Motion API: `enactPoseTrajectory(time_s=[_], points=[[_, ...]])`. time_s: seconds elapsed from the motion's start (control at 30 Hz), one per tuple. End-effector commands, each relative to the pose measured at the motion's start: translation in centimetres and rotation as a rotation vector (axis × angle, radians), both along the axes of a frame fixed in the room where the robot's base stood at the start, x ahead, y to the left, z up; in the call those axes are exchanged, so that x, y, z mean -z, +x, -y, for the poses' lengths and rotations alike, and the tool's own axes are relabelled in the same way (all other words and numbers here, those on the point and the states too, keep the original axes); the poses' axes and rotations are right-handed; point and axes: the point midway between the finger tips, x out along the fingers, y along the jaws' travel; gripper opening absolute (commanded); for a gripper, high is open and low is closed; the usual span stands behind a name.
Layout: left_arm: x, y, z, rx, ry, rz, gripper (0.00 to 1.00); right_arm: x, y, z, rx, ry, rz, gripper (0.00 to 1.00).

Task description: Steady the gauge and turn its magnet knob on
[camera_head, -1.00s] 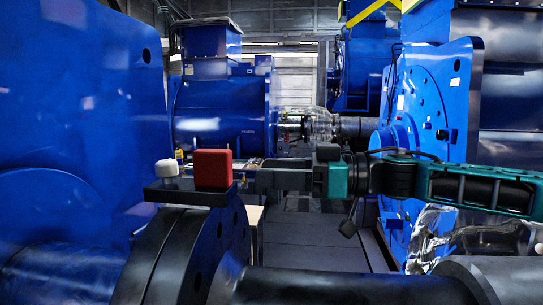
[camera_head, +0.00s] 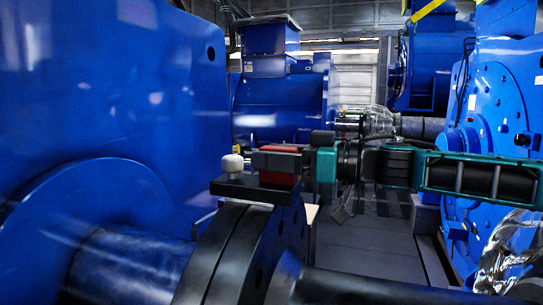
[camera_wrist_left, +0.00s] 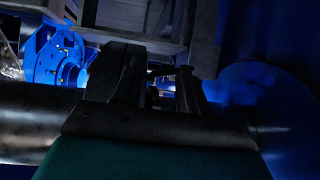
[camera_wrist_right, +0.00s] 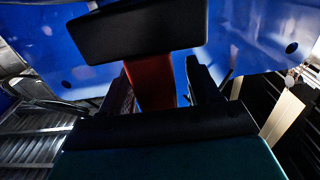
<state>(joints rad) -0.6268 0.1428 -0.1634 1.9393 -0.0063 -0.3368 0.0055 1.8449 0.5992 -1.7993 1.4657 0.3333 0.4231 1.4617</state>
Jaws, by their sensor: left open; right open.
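A red block (camera_head: 284,178), seemingly the gauge's body, stands on a dark flat plate (camera_head: 240,188) on top of the black coupling flange. A white rounded knob (camera_head: 233,163) stands at the plate's left end. My right gripper (camera_head: 268,163) reaches in from the right, with its open fingers at the red block. In the right wrist view the red block (camera_wrist_right: 150,82) shows between the two fingers, with the dark plate (camera_wrist_right: 140,30) beyond; contact cannot be told. My left gripper (camera_wrist_left: 150,80) is open and empty in its wrist view, and is outside the head view.
A large blue motor housing (camera_head: 100,90) fills the left side, close to the plate. The black flange (camera_head: 270,240) and a dark shaft (camera_head: 370,288) lie below my right arm. Another blue machine (camera_head: 505,110) stands right. Grey floor (camera_head: 375,235) is open between.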

Motion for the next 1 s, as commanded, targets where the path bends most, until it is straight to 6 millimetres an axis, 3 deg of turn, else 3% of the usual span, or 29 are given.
enactPoseTrajectory(time_s=[0.4, 1.0], points=[[-0.31, 0.46, -0.01, 0.000, 0.000, 0.011, 0.43, 0.00, 0.29, -0.82, 0.001, 0.000, 0.000, 0.62], [-0.06, -0.01, -0.02, -0.001, 0.000, 0.001, 0.43, 0.00, 0.28, -0.79, 0.001, 0.000, 0.000, 0.05]])
